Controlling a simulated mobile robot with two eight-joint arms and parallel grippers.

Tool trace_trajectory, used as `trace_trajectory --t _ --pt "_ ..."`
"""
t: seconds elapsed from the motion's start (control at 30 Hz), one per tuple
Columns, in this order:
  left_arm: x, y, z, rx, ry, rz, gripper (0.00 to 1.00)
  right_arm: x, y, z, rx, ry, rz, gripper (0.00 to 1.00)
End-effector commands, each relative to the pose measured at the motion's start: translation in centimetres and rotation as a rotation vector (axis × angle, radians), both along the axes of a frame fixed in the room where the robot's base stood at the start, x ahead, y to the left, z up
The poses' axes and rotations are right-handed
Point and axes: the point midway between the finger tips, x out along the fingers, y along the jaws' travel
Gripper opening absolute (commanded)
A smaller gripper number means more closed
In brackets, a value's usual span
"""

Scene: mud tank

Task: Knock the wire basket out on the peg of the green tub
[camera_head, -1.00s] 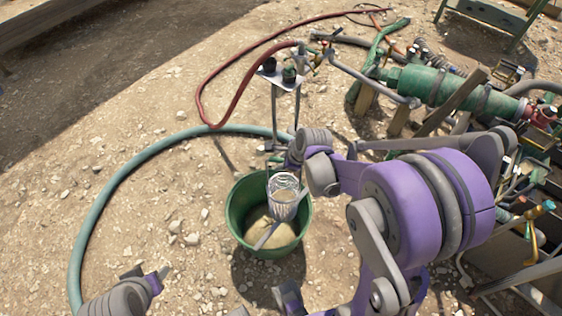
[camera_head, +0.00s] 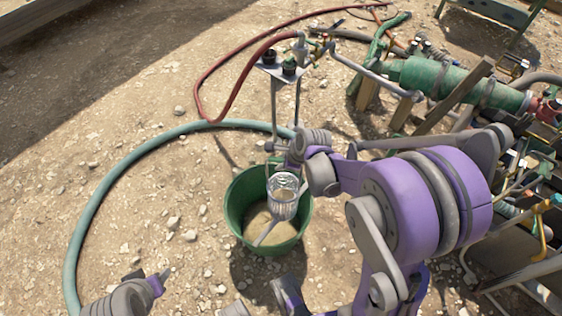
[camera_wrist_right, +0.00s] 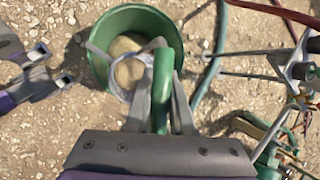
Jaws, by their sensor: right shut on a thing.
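The green tub (camera_head: 233,205) stands on the ground in the middle of the head view, with pale brown matter (camera_head: 262,218) in its bottom. The wire basket (camera_head: 283,197), a small light mesh cup, is over the tub's inside. In the right wrist view its rim shows as a pale ring (camera_wrist_right: 117,84). My right gripper (camera_wrist_right: 161,100) is shut on the basket's green handle (camera_wrist_right: 162,75). A grey bar (camera_head: 265,234) slants beside the basket in the tub; I cannot tell whether they touch.
A metal stand (camera_head: 275,95) rises just behind the tub. A teal hose (camera_head: 100,195) curves along the left, and a red hose (camera_head: 215,80) lies behind. Green pump machinery (camera_head: 440,82) fills the right. Stony ground at left is free.

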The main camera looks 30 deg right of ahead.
Motion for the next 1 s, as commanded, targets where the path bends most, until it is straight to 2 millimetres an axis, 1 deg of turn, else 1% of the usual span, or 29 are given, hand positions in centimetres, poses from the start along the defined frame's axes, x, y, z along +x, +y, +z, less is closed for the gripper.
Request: trace_trajectory --t 0.03,0.63,1.0 --pt "0.0 0.0 -0.3 0.000 0.001 0.000 0.50 0.0 0.0 -0.4 0.000 0.000 0.000 0.00" --pt "-0.2 0.0 -2.5 0.000 0.008 0.000 0.50 0.0 0.0 -2.7 0.000 0.000 0.000 0.00" --pt "-0.1 0.0 -2.3 0.000 0.007 0.000 0.50 0.0 0.0 -2.5 0.000 0.000 0.000 0.00"
